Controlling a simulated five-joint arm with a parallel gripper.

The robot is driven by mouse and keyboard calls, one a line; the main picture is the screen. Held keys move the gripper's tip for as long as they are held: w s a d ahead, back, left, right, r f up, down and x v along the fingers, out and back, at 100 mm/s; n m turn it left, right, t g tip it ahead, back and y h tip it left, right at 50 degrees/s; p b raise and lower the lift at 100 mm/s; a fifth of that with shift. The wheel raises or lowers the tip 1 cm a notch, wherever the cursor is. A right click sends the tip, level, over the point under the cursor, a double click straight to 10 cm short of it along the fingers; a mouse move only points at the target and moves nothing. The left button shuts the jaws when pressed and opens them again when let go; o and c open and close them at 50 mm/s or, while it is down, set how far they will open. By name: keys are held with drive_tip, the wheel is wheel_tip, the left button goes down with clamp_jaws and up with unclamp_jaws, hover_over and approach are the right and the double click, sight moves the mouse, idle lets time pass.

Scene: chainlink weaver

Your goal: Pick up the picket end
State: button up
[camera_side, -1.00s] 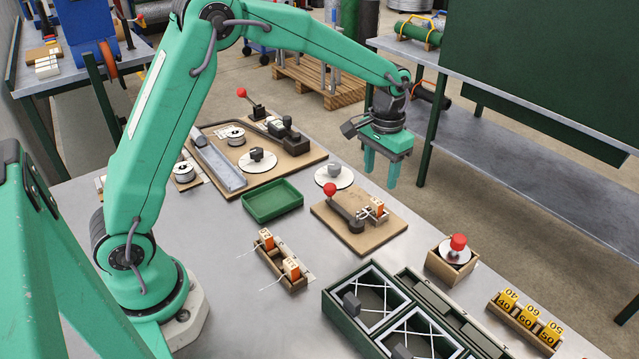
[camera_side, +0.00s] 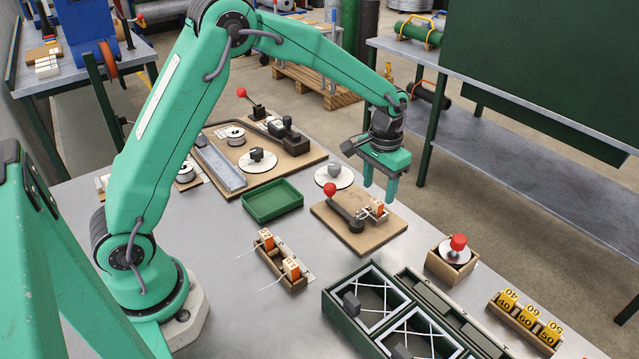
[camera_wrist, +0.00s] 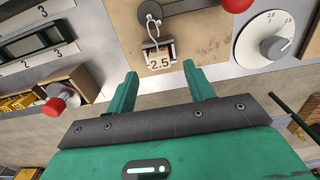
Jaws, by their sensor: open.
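My gripper (camera_side: 379,190) is open and empty, pointing down at the far right edge of a wooden board (camera_side: 336,231). On the board a small wooden holder carries an orange-and-white tagged piece (camera_side: 377,209), with a thin wire on it. I cannot tell for sure that this is the picket end. In the wrist view the piece's tag reads 2.5 (camera_wrist: 161,62), and a wire loop rises from it. It lies just beyond my two fingertips (camera_wrist: 160,74), between them in the picture, apart from both.
A lever with a red knob (camera_side: 330,189) stands on the same board, beside the tagged piece. A dial (camera_side: 334,173) and an empty green tray (camera_side: 272,204) are nearby. A wooden rack (camera_side: 271,264) holds similar tagged pieces. A red-knobbed box (camera_side: 448,259) and green framed case (camera_side: 343,317) stand nearer.

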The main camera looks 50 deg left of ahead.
sight(377, 201)
drive_tip(key=shift+f, duration=1.95)
drive_tip(key=shift+c, duration=0.4)
drive_tip(key=c, duration=1.1)
drive_tip(key=shift+o, duration=0.2)
drive_tip(key=shift+r, duration=0.15)
clamp_jaws()
drive_tip(key=shift+r, duration=0.45)
wheel_tip(377, 201, up, 3)
drive_tip(key=shift+r, duration=0.15)
drive_tip(key=s+d+r, duration=0.6)
drive_tip(key=s+d, duration=0.1)
drive_tip(key=d, duration=0.2)
drive_tip(key=shift+d+r, duration=0.2)
drive_tip(key=shift+r, duration=0.1)
